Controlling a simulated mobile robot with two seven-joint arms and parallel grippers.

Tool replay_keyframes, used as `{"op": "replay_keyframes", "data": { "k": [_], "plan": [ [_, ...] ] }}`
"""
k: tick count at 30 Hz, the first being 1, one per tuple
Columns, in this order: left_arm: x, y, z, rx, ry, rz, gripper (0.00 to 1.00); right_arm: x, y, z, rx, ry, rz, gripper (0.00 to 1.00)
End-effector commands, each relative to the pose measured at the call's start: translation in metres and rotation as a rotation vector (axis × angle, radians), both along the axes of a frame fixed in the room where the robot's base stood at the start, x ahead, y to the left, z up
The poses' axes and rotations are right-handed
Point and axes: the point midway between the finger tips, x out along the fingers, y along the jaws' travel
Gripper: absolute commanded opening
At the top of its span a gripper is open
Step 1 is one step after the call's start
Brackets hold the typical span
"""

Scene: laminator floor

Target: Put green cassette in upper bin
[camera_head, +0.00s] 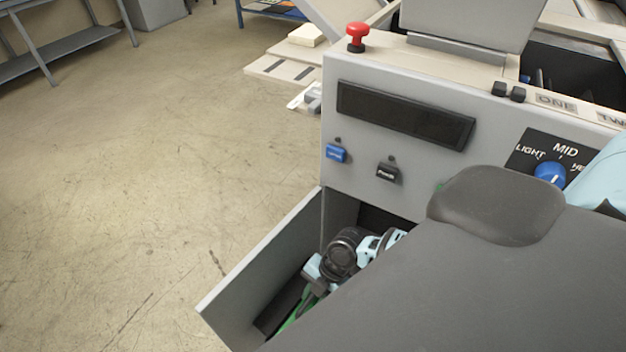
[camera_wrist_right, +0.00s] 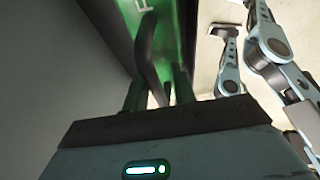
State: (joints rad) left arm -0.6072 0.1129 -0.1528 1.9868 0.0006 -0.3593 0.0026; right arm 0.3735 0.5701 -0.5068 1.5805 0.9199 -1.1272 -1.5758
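The green cassette (camera_wrist_right: 180,30) shows at the top of the right wrist view, with a dark handle (camera_wrist_right: 148,50) on its face and part of a white letter. In the head view only a thin green strip (camera_head: 289,324) of it shows, low inside the open grey bin (camera_head: 262,262). My right gripper (camera_head: 306,303) reaches down into this bin, close to the cassette. In the right wrist view its fingers (camera_wrist_right: 160,90) stand on either side of the handle's lower end. Whether they grip it I cannot tell. My left gripper is not in view. I cannot identify the upper bin for certain.
Above the open bin is the machine's grey front, with a red knob (camera_head: 357,37), a blue button (camera_head: 336,153), a black button (camera_head: 387,172) and a blue dial (camera_head: 550,173). A dark recess (camera_head: 585,80) lies behind the ONE and TWO labels.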

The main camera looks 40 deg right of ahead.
Motion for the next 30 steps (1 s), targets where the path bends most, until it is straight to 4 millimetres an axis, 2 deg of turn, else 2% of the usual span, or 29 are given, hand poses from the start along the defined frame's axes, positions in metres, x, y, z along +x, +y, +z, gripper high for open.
{"op": "replay_keyframes", "data": {
  "k": [3,13,24,30],
  "plan": [
    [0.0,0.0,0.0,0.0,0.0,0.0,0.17,0.001,0.0,0.001,0.002,-0.001,-0.001,0.38],
    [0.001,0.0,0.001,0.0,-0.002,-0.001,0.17,0.001,0.0,0.002,0.002,-0.002,-0.001,0.38],
    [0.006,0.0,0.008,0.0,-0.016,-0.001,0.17,-0.002,-0.025,0.054,0.0,-0.006,0.0,0.38],
    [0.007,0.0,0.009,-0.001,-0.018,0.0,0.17,-0.004,-0.031,0.07,0.002,-0.003,0.0,0.38]
  ]
}}
